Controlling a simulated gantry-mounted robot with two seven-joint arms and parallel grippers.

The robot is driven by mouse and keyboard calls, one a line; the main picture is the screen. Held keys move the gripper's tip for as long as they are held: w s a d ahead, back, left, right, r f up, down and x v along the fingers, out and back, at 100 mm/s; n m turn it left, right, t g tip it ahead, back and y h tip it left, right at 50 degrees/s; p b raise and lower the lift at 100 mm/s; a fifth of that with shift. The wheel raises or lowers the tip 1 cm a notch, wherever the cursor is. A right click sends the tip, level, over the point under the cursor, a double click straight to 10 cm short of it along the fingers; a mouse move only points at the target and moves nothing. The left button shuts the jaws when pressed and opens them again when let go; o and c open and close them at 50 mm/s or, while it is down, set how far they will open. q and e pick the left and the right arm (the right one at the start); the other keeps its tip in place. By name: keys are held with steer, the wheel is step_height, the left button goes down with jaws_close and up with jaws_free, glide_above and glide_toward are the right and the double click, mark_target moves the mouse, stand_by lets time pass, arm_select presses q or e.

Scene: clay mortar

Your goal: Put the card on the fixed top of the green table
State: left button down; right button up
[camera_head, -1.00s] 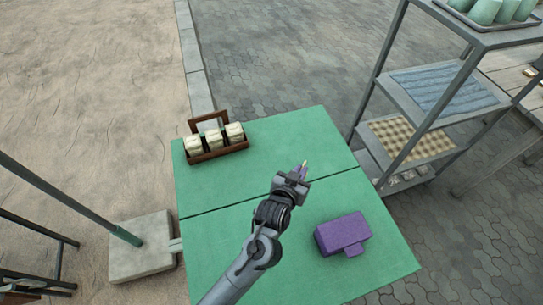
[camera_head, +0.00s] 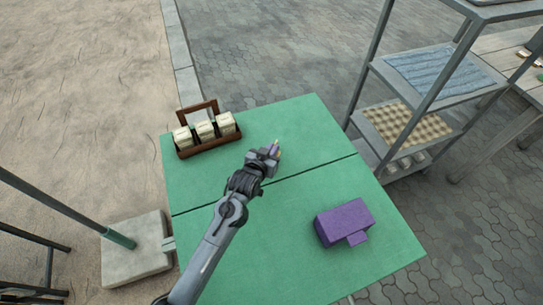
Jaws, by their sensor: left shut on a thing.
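The green table (camera_head: 210,255) has a dark seam across it that divides its top into a far part (camera_head: 300,122) and a near part. I cannot tell from the picture which part is fixed. My left gripper (camera_head: 273,151) is over the far part, beyond the seam. It is shut on a small thin thing with purple and yellowish edges, which I take to be the card (camera_head: 276,146); it is mostly hidden by the fingers. I cannot tell whether it touches the table. My right gripper is not in view.
A brown wooden caddy (camera_head: 199,150) with cream packets stands at the table's far left. A purple box (camera_head: 343,220) sits on the near part at the right. A metal shelf rack (camera_head: 440,95) stands beyond the right edge. Green surface right of my gripper is clear.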

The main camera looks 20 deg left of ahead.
arm_select(q)
step_height(320, 180, down, 3)
steer(key=shift+s+r+b, duration=0.1)
steer(key=shift+b, duration=0.3)
steer(key=c, duration=1.2)
jaws_free()
steer(key=shift+c, duration=0.2)
